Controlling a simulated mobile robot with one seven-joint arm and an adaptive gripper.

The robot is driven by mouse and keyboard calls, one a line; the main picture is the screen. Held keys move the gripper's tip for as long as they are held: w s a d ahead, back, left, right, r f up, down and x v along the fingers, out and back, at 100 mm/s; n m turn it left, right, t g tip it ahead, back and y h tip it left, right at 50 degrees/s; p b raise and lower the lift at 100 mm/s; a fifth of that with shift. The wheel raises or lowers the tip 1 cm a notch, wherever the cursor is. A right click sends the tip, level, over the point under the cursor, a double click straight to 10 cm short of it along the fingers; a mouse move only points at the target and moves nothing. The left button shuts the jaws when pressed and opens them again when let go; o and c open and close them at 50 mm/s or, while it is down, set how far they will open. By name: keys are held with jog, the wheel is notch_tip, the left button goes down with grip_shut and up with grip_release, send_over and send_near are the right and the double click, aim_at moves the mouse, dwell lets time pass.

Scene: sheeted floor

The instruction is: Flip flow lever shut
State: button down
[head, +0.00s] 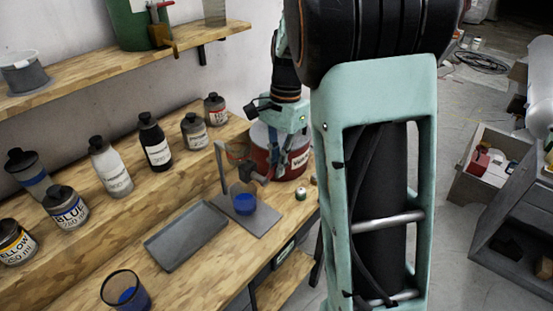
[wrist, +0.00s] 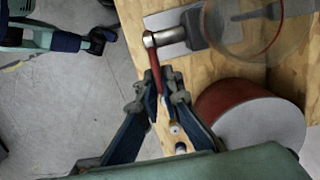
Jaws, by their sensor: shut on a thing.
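The flow lever (wrist: 156,68) is a thin red bar in the wrist view. It runs down from a grey metal valve fitting (wrist: 168,37) into my gripper. My gripper (wrist: 164,88) has its fingers closed around the lever's lower end. In the head view my gripper (head: 276,165) is beside the red can, at the stand; the lever cannot be made out there. A clear round vessel (wrist: 260,48) is beside the valve.
A red can (head: 262,150) with a pale lid is close to my gripper. An empty grey tray (head: 187,236) and a glass with blue liquid (head: 126,294) are at the front. Several labelled bottles line the raised ledge. A small pale jar (head: 300,194) stands near the bench edge.

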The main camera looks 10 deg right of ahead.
jog(key=shift+w+d+f+g+y+p, duration=0.15)
jog(key=shift+f+g+y+p, duration=0.1)
jog(key=shift+g+y+p, duration=0.25)
jog(key=shift+d+f+g+y+p, duration=0.1)
jog(key=shift+f+g+y+p, duration=0.15)
jog(key=shift+y+p, duration=0.45)
jog(key=shift+a+f+g+y+p, duration=0.1)
jog(key=shift+f+g+y+p, duration=0.3)
jog(key=shift+g+y, duration=0.1)
jog(key=c, duration=2.1)
grip_release()
jog(key=shift+r, duration=0.1)
jog(key=v, duration=1.2)
